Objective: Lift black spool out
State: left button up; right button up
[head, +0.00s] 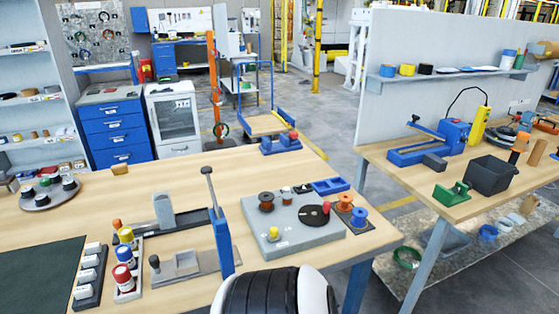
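Several small black spool-like pieces stand on a round grey tray (62,199) at the left of the near table; one black piece (68,183) is at its right side. A flat black disc (313,215) lies on a grey block fixture (280,242) at the right of the table. I cannot tell which of these is the black spool. Neither of my grippers shows in the head view.
A blue-handled lever press (222,245) stands upright mid-table. Red, yellow and white bottles (124,278) stand in a tray left of it. A dark mat (38,275) covers the front left. Bare tabletop (165,185) lies behind. The right bench holds a black bin (490,178).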

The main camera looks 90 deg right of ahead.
aim_at(267, 205)
jog(key=z, duration=2.65)
